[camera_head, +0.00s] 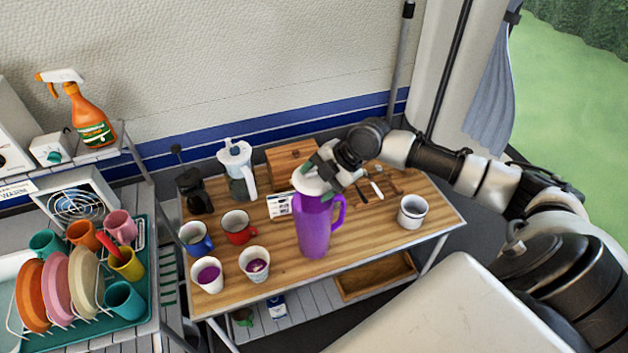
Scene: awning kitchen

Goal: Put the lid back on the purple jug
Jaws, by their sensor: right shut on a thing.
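The purple jug (314,230) stands upright on the wooden table, its handle to the right. The white lid (307,182) is at the jug's top, slightly tilted. My right gripper (320,181) comes in from the right and is shut on the lid. I cannot tell whether the lid touches the jug's rim or hovers just above it, as the gripper and lid cover the opening. My left gripper is not in view.
The wooden table (380,226) also holds a red mug (239,229), a blue mug (195,240), two white cups with purple contents (207,275), a white cup (412,212), a white-topped pitcher (236,166), a wooden box (291,158) and utensils. A dish rack with plates stands left.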

